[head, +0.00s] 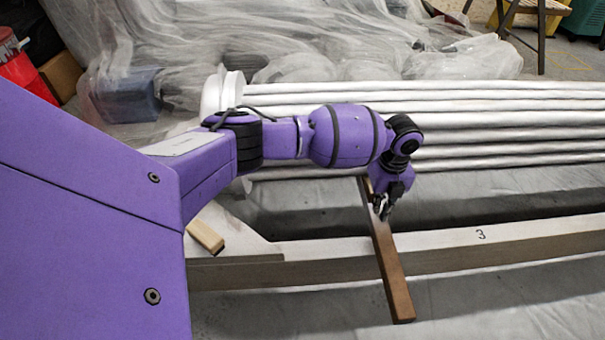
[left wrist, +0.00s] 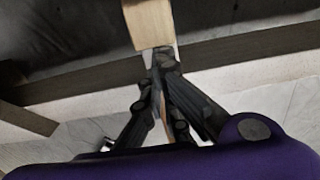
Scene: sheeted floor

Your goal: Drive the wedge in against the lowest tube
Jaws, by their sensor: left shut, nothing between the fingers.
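The silver tubes (head: 480,133) lie stacked in the head view; the lowest tube (head: 500,163) is at the front. A long brown wooden bar (head: 393,280) lies across the pale beam, its far end near the lowest tube; contact is unclear. A short tan wooden block (head: 206,236) lies at the left. I cannot tell for sure which piece is the wedge. My left gripper (head: 382,207) is shut and empty, fingers down over the far part of the bar. In the left wrist view, its fingertips (left wrist: 160,62) are beside a tan wooden piece (left wrist: 148,22). My right gripper is not in view.
The pale beam (head: 500,247) marked 3 runs across the front. Clear plastic sheeting (head: 350,40) is heaped behind the tubes. A red bucket (head: 20,65) stands far left and a chair (head: 535,25) far right.

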